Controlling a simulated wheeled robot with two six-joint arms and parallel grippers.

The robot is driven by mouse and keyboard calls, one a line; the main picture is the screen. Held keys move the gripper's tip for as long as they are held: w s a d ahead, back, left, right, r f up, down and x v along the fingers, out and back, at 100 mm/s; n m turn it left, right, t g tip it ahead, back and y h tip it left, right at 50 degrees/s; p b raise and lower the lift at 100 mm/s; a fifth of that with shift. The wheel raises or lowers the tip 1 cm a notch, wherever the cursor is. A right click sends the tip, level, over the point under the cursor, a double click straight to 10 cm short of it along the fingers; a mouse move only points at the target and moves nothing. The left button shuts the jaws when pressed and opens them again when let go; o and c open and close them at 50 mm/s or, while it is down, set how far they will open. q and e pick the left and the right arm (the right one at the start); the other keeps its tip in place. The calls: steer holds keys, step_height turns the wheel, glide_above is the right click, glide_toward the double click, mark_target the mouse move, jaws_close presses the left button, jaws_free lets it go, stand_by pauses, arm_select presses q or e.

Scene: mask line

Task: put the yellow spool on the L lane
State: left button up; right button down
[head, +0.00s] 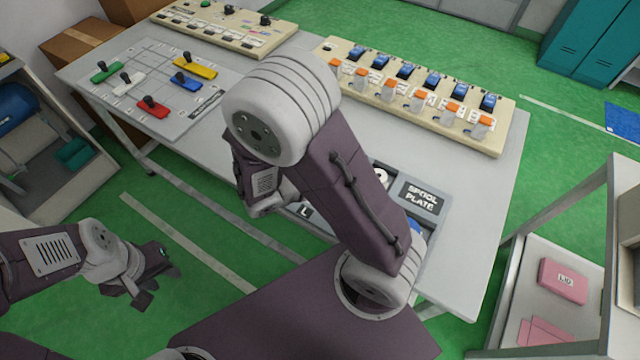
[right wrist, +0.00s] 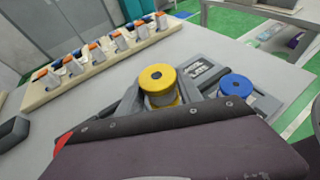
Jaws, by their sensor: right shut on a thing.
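The yellow spool (right wrist: 158,80) stands between the fingers of my right gripper (right wrist: 160,94), which is shut on it. Whether the spool is clear of the surface below is hard to tell. In the head view my right arm hides the spool and most of the spool plate (head: 422,196). A small dark label with an L (head: 305,211) shows just past the arm's edge; the rest of that lane is hidden. A blue spool (right wrist: 235,87) sits on the plate to the right of the yellow one. My left gripper (head: 152,278) is open and empty, low at the left, off the table.
A beige switch panel (head: 415,92) with orange-capped switches lies along the table's back right. A slider board (head: 160,85) with coloured handles and another beige panel (head: 225,25) are at the left. The grey table (head: 490,180) is bare at the right. Shelves flank it.

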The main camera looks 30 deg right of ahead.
steer(key=shift+w+a+f+n+t, duration=0.25)
steer(key=shift+a+f+n+t, duration=0.05)
steer(key=shift+a+f+t, duration=0.15)
steer(key=shift+w+a+b, duration=0.25)
steer(key=shift+a+b, duration=0.1)
steer(key=shift+w+f, duration=0.15)
steer(key=shift+w, duration=0.15)
steer(key=w+d+f, duration=0.1)
steer(key=w+f, duration=0.1)
steer(key=w, duration=0.1)
steer(key=w+d+f+b, duration=0.1)
steer(key=w+d+f, duration=0.1)
steer(key=w, duration=0.1)
steer(key=w+d+f, duration=0.1)
steer(key=w+f, duration=0.1)
steer(key=w, duration=0.2)
steer(key=shift+w+d+f, duration=0.1)
steer(key=shift+d+f, duration=0.25)
step_height(320, 180, down, 4)
steer(key=shift+f+b, duration=0.1)
steer(key=shift+b, duration=0.5)
arm_select(q)
step_height(320, 180, down, 4)
steer(key=shift+w+r, duration=0.1)
steer(key=shift+r, duration=0.1)
